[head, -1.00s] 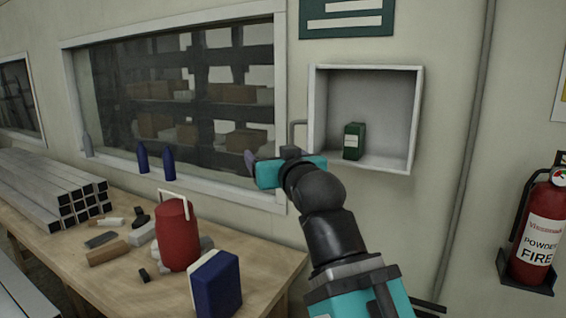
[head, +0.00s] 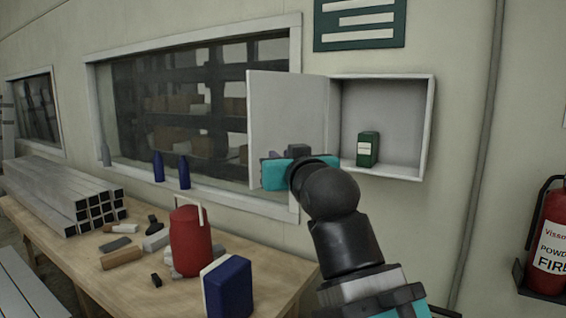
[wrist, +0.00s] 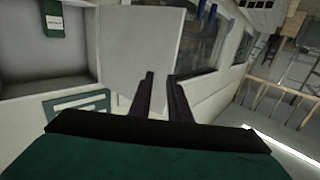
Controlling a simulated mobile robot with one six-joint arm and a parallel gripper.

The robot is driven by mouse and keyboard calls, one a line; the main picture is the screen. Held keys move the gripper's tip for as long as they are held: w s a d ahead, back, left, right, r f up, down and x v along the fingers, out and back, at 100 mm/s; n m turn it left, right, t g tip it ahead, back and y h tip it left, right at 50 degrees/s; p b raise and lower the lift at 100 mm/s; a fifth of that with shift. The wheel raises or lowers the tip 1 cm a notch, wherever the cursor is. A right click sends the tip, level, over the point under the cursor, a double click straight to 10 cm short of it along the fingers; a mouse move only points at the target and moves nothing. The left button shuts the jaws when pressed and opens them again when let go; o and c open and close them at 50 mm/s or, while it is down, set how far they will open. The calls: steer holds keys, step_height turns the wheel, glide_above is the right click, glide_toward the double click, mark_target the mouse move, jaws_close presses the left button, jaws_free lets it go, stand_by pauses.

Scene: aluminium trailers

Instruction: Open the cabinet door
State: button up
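The wall cabinet (head: 431,125) is a white open-fronted box. Its pale grey door (head: 285,95) stands swung wide to the left, its inner face showing and covering part of the window. In the wrist view the door (wrist: 141,45) is a plain panel beside the cabinet interior (wrist: 50,75). My gripper (head: 290,152) is in front of the lower part of the door, on its inner side. In the wrist view its two dark fingers (wrist: 161,75) have a gap with nothing between them. Whether they touch the door is not clear. No handle is visible now.
A green box (head: 368,150) stands inside the cabinet. Below left, a wooden workbench (head: 285,275) holds a red canister (head: 188,245), a blue box (head: 229,288), small tools and metal tubes (head: 70,190). Two blue bottles (head: 184,173) stand by the window. A fire extinguisher (head: 549,240) hangs right.

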steer(key=shift+s+a+b, duration=0.1)
steer(key=shift+s+b, duration=0.2)
steer(key=shift+s, duration=0.3)
steer(key=shift+s+a, duration=0.15)
